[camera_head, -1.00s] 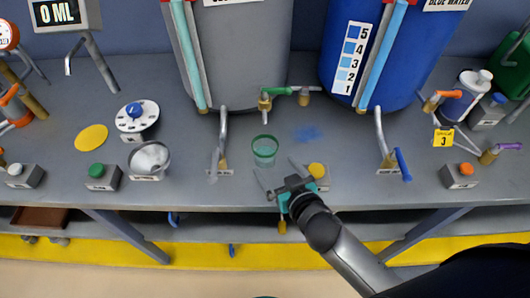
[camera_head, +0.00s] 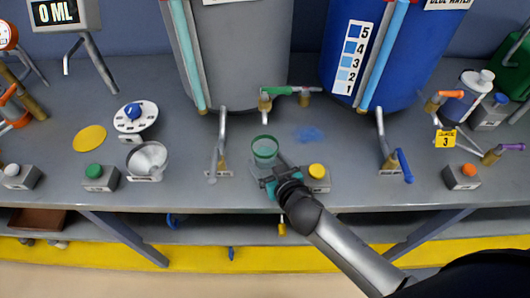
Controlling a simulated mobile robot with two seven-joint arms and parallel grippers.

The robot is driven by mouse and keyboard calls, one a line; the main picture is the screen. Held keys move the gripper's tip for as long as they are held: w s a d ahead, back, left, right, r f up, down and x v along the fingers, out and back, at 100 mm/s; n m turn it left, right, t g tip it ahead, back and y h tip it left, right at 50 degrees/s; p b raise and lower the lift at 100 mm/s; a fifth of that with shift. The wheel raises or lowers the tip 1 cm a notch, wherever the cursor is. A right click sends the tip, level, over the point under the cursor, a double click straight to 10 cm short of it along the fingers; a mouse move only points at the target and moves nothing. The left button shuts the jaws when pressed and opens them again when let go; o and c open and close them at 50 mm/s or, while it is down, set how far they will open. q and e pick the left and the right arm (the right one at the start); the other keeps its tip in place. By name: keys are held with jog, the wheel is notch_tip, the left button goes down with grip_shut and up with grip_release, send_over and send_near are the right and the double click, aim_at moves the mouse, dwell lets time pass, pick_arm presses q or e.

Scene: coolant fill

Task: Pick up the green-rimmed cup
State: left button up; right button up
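The green-rimmed cup (camera_head: 265,147) is clear and stands upright on the grey bench, right of the middle tap. My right gripper (camera_head: 267,164) comes in from the lower right, close to the near side of the cup. Its fingers look spread, one towards each side of the cup's lower part. I cannot tell whether they touch the cup. The cup is not lifted. My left gripper is not in view.
A yellow button (camera_head: 317,171) sits just right of my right gripper. A tap (camera_head: 220,150) stands left of the cup, and a green-handled valve (camera_head: 277,92) is behind it. A metal funnel (camera_head: 148,159) is further left. A blue-handled tap (camera_head: 391,150) is to the right.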

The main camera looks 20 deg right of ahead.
jog(key=c, duration=1.1)
jog(key=shift+c, duration=0.2)
jog(key=shift+r, duration=0.1)
jog(key=shift+r+p, duration=0.4)
jog(key=shift+r, duration=0.3)
notch_tip(320, 180, up, 18)
jog(key=p, duration=0.6)
jog(key=shift+r, duration=0.25)
